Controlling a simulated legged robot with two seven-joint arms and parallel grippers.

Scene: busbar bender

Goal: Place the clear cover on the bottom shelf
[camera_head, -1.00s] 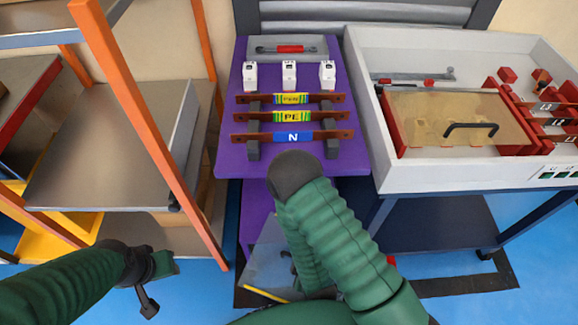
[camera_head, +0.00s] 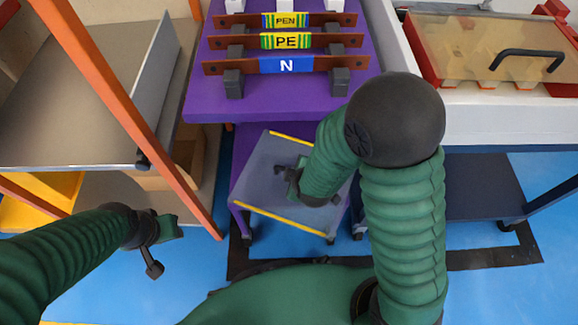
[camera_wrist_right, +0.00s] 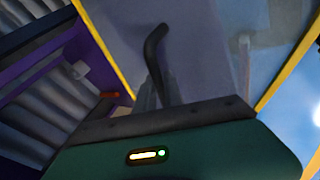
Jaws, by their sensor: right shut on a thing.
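The clear cover (camera_head: 262,180) is a see-through flat panel with yellow strips along two opposite edges. In the head view it is tilted and lies in front of and below the purple table. My right gripper (camera_head: 291,181) is shut on its black handle, which stands up from the panel in the right wrist view (camera_wrist_right: 156,55). The purple lower shelf (camera_head: 247,137) shows under the table top, partly hidden behind the cover. I cannot tell whether the cover touches it. My left gripper (camera_head: 160,248) is open and empty at the lower left, beside the orange post.
The purple table top (camera_head: 290,95) bears several labelled bars. An orange-post rack (camera_head: 195,195) with metal shelves stands left. A white box (camera_head: 480,130) with another handled cover stands right, above a dark blue lower shelf (camera_head: 470,185). Blue floor is free between rack and table.

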